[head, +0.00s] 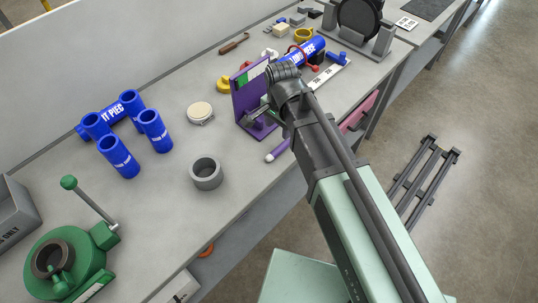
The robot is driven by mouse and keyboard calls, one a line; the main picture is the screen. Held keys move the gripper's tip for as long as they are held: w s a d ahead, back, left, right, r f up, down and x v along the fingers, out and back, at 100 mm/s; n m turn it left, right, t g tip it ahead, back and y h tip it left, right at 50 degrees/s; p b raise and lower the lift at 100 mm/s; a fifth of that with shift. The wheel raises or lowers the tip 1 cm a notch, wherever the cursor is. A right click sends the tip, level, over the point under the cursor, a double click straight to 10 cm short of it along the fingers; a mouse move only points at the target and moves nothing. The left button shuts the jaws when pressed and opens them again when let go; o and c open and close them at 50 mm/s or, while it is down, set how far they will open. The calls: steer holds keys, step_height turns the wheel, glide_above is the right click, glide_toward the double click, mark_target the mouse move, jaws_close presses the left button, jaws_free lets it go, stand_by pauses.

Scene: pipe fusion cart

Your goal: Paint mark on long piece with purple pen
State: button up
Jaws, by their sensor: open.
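A purple pen (279,150) with a white end shows just below my gripper, near the front edge of the bench. Its upper part is hidden behind my arm. My gripper (262,115) is open beside the purple stand (243,92); the wrist hides part of its fingers. I cannot tell whether the pen touches the gripper. A blue cylinder with white lettering, apparently the long piece (312,48), lies behind my wrist, which covers its near end. A red ring-like part (297,52) is around or beside it. No mark on it can be made out.
A white strip (330,74) lies beside the long piece. Blue fittings (126,108), a grey ring (206,173), a round cream-topped item (200,112) and a green lever device (75,262) stand to the left. Bench space between the grey ring and purple stand is clear.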

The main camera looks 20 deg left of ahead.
steer(key=b, duration=0.6)
glide_above(278, 149)
step_height(278, 149, down, 6)
steer(key=shift+r, duration=0.15)
step_height(278, 149, down, 5)
steer(key=b, duration=0.5)
steer(key=shift+w+f, duration=0.1)
steer(key=shift+f, duration=0.1)
steer(key=shift+r, duration=0.25)
steer(key=shift+c, duration=0.3)
steer(key=c, duration=0.9)
